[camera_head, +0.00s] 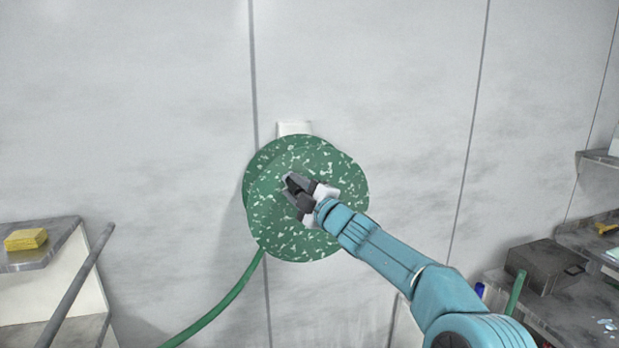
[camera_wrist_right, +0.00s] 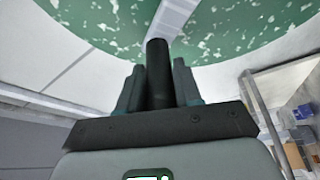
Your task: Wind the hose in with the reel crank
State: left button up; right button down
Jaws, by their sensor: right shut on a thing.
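The hose reel (camera_head: 305,235), a green disc with white speckles, is mounted on the wall in the middle of the head view. Its speckled face also fills the top of the right wrist view (camera_wrist_right: 110,22). A green hose (camera_head: 222,303) hangs from its lower edge, curving down to the left. My right gripper (camera_head: 296,189) is in front of the reel face. In the wrist view its fingers (camera_wrist_right: 158,92) are shut on the dark crank handle (camera_wrist_right: 158,65). A pale crank arm (camera_wrist_right: 174,16) runs across the reel face there. My left gripper is not in view.
A yellow block (camera_head: 25,239) lies on a metal shelf (camera_head: 45,262) at the left, near a slanting grey bar (camera_head: 75,288). A dark box (camera_head: 545,264) stands on a bench at the lower right. The wall around the reel is clear.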

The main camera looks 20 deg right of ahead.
jog(key=shift+w+a+f+n+g, duration=0.1)
jog(key=shift+a+f+n+g, duration=0.45)
jog(key=shift+a+f+n, duration=0.5)
jog(key=shift+a+f+n+g, duration=0.5)
jog(key=shift+a+f+n, duration=0.1)
jog(key=shift+f+n, duration=0.8)
jog(key=shift+w+a+f+n+g, duration=0.1)
jog(key=shift+a+f+n+g, duration=0.45)
jog(key=shift+a+f+n, duration=0.5)
jog(key=shift+d+f, duration=0.2)
jog(key=shift+f, duration=0.05)
jog(key=shift+h, duration=0.3)
jog(key=c, duration=0.8)
grip_release()
jog(key=shift+c, duration=0.2)
jog(key=shift+d, duration=0.15)
